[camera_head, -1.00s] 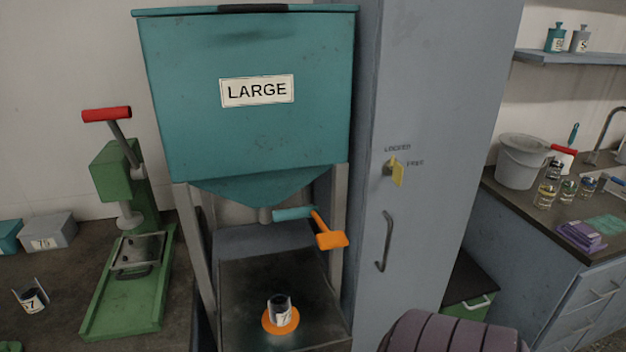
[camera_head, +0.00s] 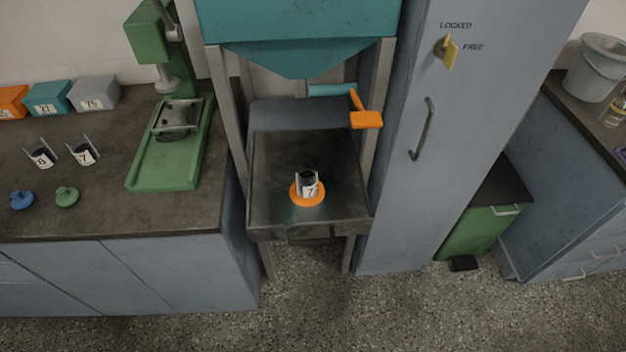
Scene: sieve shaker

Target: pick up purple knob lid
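Neither of my grippers is in view.
Cups labelled 6 (camera_head: 41,155) and 7 (camera_head: 84,152) stand on the left counter (camera_head: 110,215) near a green press (camera_head: 160,150). Another cup labelled 7 (camera_head: 308,186) stands on an orange disc (camera_head: 295,199) under the teal hopper (camera_head: 300,35). The grey floor (camera_head: 400,310) in front is clear.

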